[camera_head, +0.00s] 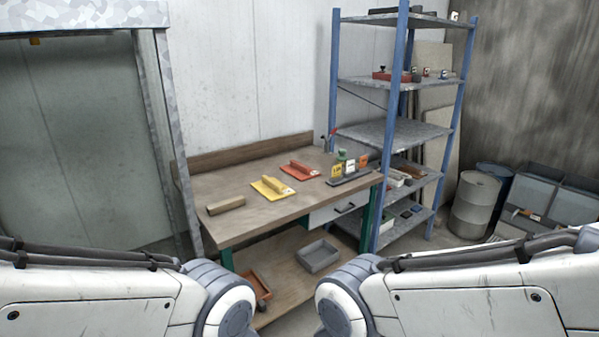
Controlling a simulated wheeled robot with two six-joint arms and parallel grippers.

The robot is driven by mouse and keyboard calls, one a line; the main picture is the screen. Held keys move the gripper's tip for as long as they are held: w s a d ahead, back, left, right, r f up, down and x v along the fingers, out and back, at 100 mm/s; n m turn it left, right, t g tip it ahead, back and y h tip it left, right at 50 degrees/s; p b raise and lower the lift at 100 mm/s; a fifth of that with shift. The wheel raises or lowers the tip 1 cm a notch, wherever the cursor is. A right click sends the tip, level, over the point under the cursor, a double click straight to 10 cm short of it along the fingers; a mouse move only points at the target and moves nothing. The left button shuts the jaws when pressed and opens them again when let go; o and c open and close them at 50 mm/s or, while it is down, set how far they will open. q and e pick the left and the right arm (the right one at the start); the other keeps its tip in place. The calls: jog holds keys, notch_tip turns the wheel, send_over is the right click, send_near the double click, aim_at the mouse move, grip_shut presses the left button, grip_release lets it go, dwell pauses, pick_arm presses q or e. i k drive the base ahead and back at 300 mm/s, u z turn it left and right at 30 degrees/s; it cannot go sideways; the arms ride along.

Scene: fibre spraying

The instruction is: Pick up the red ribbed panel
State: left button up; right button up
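The red panel (301,171) lies flat on the wooden workbench (235,229), toward the back right, with a raised red grip on top. Ribs are too small to make out. A similar yellow panel (271,188) lies in front of it to the left, a small gap apart. My two white arms come in from the lower left and lower right and stay in front of the bench. Both grippers are outside the picture, and nothing of mine touches the panels.
A wooden block (226,205) lies at the bench's left front. A dark holder with upright yellow and orange cards (348,169) stands right of the red panel. A blue-post shelf (386,130) borders the bench's right side. A grey bin (318,256) sits on the lower shelf.

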aim_at(301, 171)
jog(key=u, duration=0.05)
jog(key=k, duration=0.5)
jog(key=z, duration=0.8)
jog(key=i, duration=1.6)
jog(key=z, duration=0.25)
jog(key=i, duration=1.25)
jog(key=u, duration=1.25)
jog(key=i, duration=1.1)
jog(key=u, duration=0.9)
